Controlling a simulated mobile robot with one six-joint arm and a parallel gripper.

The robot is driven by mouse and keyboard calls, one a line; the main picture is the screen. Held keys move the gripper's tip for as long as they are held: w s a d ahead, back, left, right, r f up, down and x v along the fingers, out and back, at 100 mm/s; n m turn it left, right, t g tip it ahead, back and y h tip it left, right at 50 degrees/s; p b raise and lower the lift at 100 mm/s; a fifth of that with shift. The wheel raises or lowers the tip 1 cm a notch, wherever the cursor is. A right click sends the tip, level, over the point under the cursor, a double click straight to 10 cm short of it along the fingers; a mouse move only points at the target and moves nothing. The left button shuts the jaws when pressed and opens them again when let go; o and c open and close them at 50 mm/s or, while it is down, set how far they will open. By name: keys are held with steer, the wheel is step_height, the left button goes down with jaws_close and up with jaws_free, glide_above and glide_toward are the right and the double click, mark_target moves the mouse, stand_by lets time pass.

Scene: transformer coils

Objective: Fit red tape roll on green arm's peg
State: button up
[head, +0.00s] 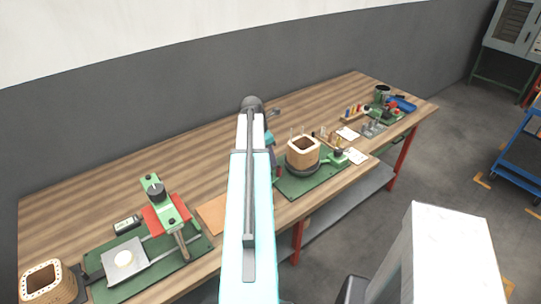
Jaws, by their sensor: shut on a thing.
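My arm (250,200) reaches from the bottom centre over the table and hides what lies behind it. My gripper does not show; it seems to be behind the arm. A green arm (338,154) with a dark top stands at the right of this mat, beside a wound coil (302,151). Another green arm (166,205) with a black knob stands over a red plate at the left. Pegs are too small to tell.
The wooden table (100,205) runs from lower left to upper right. A second coil (48,283) is at the lower left corner. The table's back left is clear.

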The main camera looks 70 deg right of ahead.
steer(key=shift+f, duration=0.35)
steer(key=o, duration=1.5)
steer(key=shift+w+r+p, duration=0.1)
steer(key=shift+r+p, duration=1.65)
steer(key=shift+r, duration=0.8)
steer(key=shift+a+f, duration=0.1)
steer(key=shift+a, duration=0.1)
